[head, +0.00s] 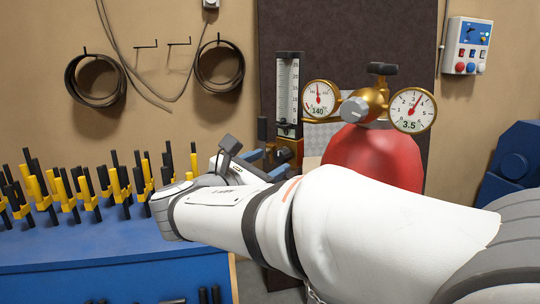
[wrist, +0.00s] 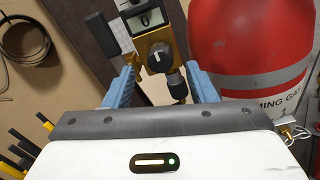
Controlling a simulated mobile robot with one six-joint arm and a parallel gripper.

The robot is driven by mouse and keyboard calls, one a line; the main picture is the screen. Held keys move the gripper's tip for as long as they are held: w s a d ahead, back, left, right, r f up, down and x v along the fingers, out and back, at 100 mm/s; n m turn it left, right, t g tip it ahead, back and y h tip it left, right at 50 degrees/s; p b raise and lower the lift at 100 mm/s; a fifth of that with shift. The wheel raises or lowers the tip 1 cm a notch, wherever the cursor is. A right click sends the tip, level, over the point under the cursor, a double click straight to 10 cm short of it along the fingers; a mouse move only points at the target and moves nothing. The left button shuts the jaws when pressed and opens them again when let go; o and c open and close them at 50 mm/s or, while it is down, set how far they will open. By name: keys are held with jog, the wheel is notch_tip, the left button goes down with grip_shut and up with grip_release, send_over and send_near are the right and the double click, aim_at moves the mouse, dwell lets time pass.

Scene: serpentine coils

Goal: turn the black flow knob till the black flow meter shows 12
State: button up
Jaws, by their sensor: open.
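The black flow meter (head: 288,85) stands upright against the dark panel, with a pale graduated scale. Its small window in the wrist view (wrist: 146,18) appears to read 0. Below it is a brass block (wrist: 171,38) carrying the dark flow knob (wrist: 157,58), which has a lighter pointer mark. My gripper (head: 266,163) is open, reaching up to the lower part of the meter. In the wrist view my blue fingers (wrist: 161,74) stand apart on either side of the knob, and no contact shows. In the head view my gripper and arm hide the knob.
A red gas cylinder (head: 375,155) stands close right, with a brass regulator (head: 373,98), a left gauge (head: 320,99) marked 140 and a right gauge (head: 411,110) marked 3.5. A blue bench (head: 120,255) with several clamps is at left. A dark block (wrist: 101,32) lies beyond my left finger.

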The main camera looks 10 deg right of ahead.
aim_at(279, 158)
jog(key=shift+x, duration=2)
jog(key=shift+f, duration=0.1)
jog(key=c, duration=1)
